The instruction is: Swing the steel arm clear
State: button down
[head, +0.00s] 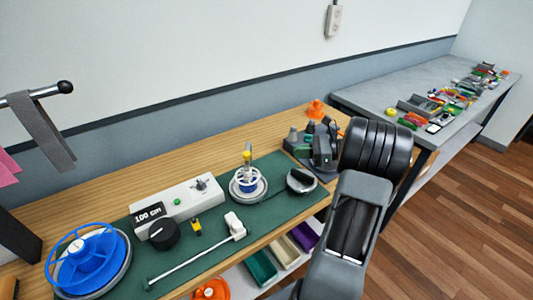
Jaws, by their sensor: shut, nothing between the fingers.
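The steel arm (193,258) is a thin pale rod lying slantwise low over the green mat. Its right end meets a white block (235,225), and its left end has a small dark tip at the mat's front. My gripper (322,155) appears as a dark grey shape beside the large black joint of my arm, far to the right of the steel arm and apart from it. It is shut and empty. Its fingertips are small and hard to separate from the dark items behind.
A blue spool (84,262) on a metal disc, a control box (180,205), a black knob (164,234), a smaller reel (247,180) and a round dark-topped piece (301,181) stand on the bench. Straps (42,130) hang at left. Bins (262,268) sit below.

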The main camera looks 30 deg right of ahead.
aim_at(247, 152)
jog(key=p+x, duration=0.2)
jog(key=x, duration=1.2)
